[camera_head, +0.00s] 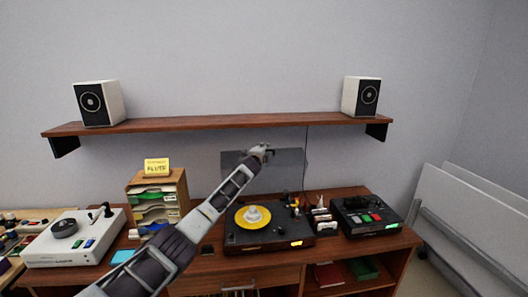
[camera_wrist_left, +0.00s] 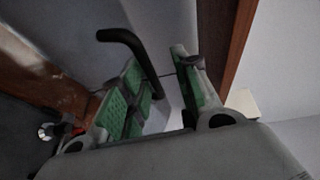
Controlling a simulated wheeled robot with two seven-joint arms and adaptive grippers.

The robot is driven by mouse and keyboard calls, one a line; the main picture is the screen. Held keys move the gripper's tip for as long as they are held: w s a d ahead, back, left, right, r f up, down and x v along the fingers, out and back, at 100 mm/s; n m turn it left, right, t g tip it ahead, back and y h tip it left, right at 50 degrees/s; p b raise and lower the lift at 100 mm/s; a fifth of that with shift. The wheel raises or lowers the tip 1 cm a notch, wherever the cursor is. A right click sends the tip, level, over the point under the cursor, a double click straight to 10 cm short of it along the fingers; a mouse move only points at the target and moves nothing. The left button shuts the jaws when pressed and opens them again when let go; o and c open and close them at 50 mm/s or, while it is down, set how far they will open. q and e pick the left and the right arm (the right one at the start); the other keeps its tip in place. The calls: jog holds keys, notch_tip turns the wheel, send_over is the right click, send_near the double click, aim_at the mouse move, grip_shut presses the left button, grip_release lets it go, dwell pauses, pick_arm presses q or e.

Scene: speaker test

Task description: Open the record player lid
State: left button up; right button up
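My left gripper (camera_head: 262,152) is in front of the lid's upper part, and my arm covers the lid's left part. In the left wrist view the gripper's green-padded fingers (camera_wrist_left: 158,84) are apart, with a dark curved bar (camera_wrist_left: 122,37) beside them that I cannot identify. Whether the gripper touches the lid I cannot tell. My right gripper is not in view.
A wooden shelf (camera_head: 220,123) with two speakers (camera_head: 98,103) (camera_head: 361,96) hangs just above the lid. A paper organiser (camera_head: 179,182) and a white device (camera_head: 75,243) stand left. A black button box (camera_head: 368,217) stands right. Small items crowd the player's right side.

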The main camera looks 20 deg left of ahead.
pick_arm(q)
jog(key=shift+s, duration=0.3)
jog(key=shift+s+f, duration=0.1)
jog(key=shift+s, duration=0.1)
jog(key=s+d+r, duration=0.1)
jog(key=s, duration=0.9)
jog(key=shift+s+d, duration=0.4)
dwell(0.6)
dwell(0.4)
jog(key=shift+f, duration=0.1)
